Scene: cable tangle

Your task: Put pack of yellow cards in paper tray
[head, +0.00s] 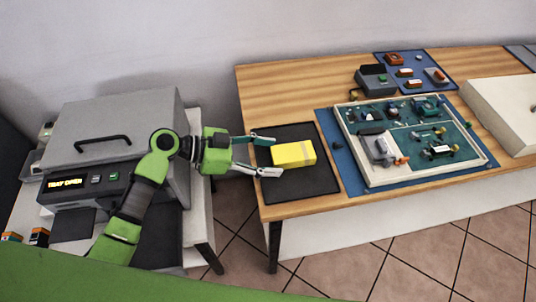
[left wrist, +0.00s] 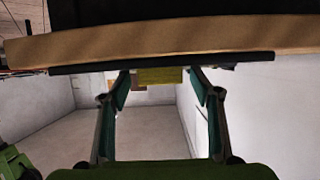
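The pack of yellow cards (head: 294,153), a yellow block with a paler band, lies on a flat black mat or tray (head: 315,190) at the table's left end. My left gripper (head: 271,156) comes in from the left, open, its fingertips on either side of the pack's near left end. The left wrist view also shows the pack (left wrist: 160,76) between the spread fingers (left wrist: 160,85), with gaps at both sides. A grey machine (head: 120,110) at left displays "TRAY OPEN"; a dark panel (head: 160,235) shows below it, partly behind my arm. I cannot tell which is the paper tray.
Right of the pack, a framed board with electronic parts (head: 375,178) lies on a blue mat (head: 330,150). Another blue mat with small parts is at the back, and a cream box (head: 500,115) stands at far right. A floor gap (head: 235,225) separates the machine's stand from the table.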

